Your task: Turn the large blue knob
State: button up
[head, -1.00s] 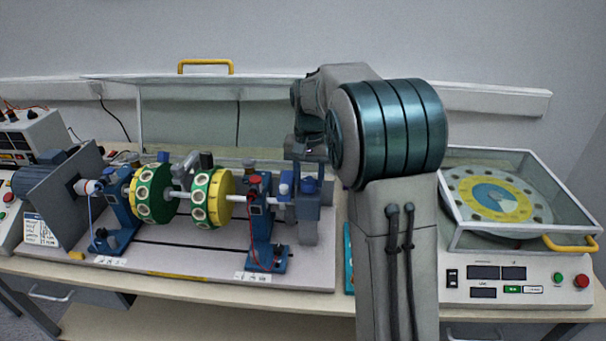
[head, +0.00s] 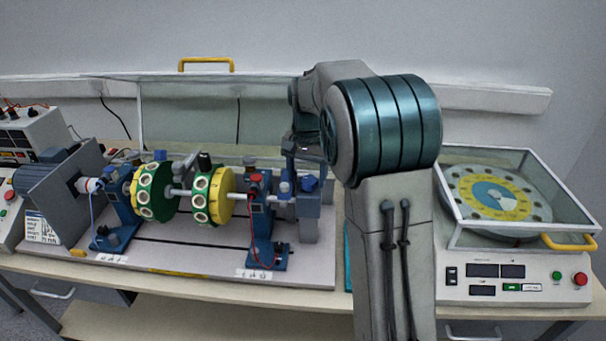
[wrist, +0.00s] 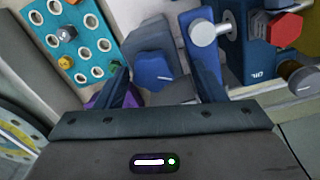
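The large blue knob (wrist: 152,70), with a white pointer mark, sits between the fingers of my gripper (wrist: 163,80) in the wrist view. The fingers are apart, one on each side of the knob. I cannot tell whether they touch it. In the head view the blue knob (head: 308,184) is on top of a grey-blue block at the right end of the rotor rig, below my gripper (head: 303,160). My arm hides part of that area.
The rotor rig (head: 180,262) with green and yellow discs (head: 155,192) lies to the left. A red knob (wrist: 284,29) and a silver cylinder (wrist: 202,33) are close to the right finger. A teal plate (wrist: 88,45) with holes lies left. A clear-covered turntable unit (head: 515,292) stands right.

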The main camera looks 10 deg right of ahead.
aim_at(308, 178)
jog(key=shift+d, duration=0.2)
notch_tip(308, 178, up, 14)
dwell(0.5)
jog(key=shift+s+f, duration=0.1)
dwell(0.5)
jog(key=s+f+n+t, duration=0.1)
jog(key=s+f, duration=0.3)
jog(key=s, duration=0.5)
jog(key=s+a+f+n+t, duration=0.1)
jog(key=s+f+n, duration=0.2)
jog(key=s, duration=0.7)
jog(key=s+f+n+t, duration=0.1)
jog(key=s+f+n, duration=0.1)
jog(key=s+f, duration=0.3)
jog(key=s, duration=0.4)
jog(key=shift+s+a+f+n, duration=0.2)
jog(key=shift+f+n, duration=0.05)
jog(key=shift+n, duration=0.05)
